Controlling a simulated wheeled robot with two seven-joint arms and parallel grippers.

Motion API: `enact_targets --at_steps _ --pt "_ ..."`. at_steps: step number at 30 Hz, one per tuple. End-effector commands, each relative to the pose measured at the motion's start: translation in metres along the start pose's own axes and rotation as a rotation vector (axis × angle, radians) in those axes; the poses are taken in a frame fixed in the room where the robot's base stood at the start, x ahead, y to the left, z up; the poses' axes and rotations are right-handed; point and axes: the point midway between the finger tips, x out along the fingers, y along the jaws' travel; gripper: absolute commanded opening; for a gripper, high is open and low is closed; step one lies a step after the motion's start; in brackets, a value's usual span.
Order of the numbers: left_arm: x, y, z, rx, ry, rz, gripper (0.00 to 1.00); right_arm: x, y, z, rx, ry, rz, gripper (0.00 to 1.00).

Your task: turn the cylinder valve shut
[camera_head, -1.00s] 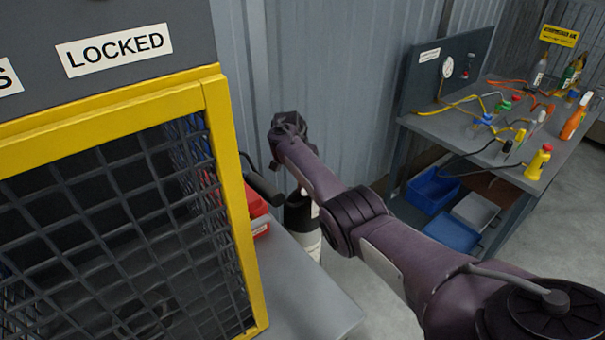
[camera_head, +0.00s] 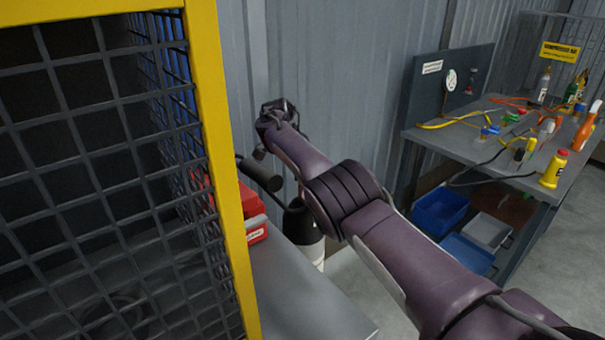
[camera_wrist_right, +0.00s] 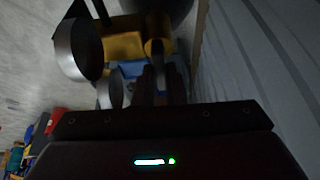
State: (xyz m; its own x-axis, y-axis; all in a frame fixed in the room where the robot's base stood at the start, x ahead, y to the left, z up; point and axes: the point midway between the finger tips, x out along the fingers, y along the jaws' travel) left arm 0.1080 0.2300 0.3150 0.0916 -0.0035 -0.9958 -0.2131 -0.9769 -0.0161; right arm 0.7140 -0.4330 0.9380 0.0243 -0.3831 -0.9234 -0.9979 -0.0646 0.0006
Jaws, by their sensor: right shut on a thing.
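A dark gas cylinder (camera_head: 303,232) with a white lower band stands against the corrugated wall in the head view, partly behind my right arm and the grey surface. My right gripper (camera_wrist_right: 162,75) is at the far end of that arm, beside the cylinder's top. In the right wrist view its two dark fingers are shut at brass valve fittings (camera_wrist_right: 124,46); the exact part between them is too dark to make out. Silver round parts (camera_wrist_right: 78,50) sit next to the brass. The valve's own top is hidden in the head view. My left gripper is out of view.
A yellow-framed mesh cage (camera_head: 232,200) stands close at left. A red box (camera_head: 248,215) and a grey surface (camera_head: 305,300) lie beside it. A workbench (camera_head: 440,135) with bottles and hoses stands at right, with blue bins (camera_head: 440,212) below.

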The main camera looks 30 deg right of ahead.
Motion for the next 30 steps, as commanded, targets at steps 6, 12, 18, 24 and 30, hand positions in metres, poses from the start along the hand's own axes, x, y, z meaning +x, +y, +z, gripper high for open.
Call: enact_targets --at_steps 6,12,18,24,30 --pt "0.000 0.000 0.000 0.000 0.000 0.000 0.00 0.000 0.001 0.000 0.004 -0.001 0.003 0.00" --pt "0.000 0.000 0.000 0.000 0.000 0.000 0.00 0.000 0.001 0.000 0.003 -0.002 0.003 0.23" --pt "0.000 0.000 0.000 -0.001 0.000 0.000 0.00 0.000 0.001 0.000 0.002 -0.001 0.002 0.33" --pt "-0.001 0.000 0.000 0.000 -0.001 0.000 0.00 -0.003 0.000 0.000 0.002 0.000 0.001 0.33" --pt "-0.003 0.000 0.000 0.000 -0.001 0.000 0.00 -0.032 -0.001 0.000 0.002 0.000 -0.003 0.33"
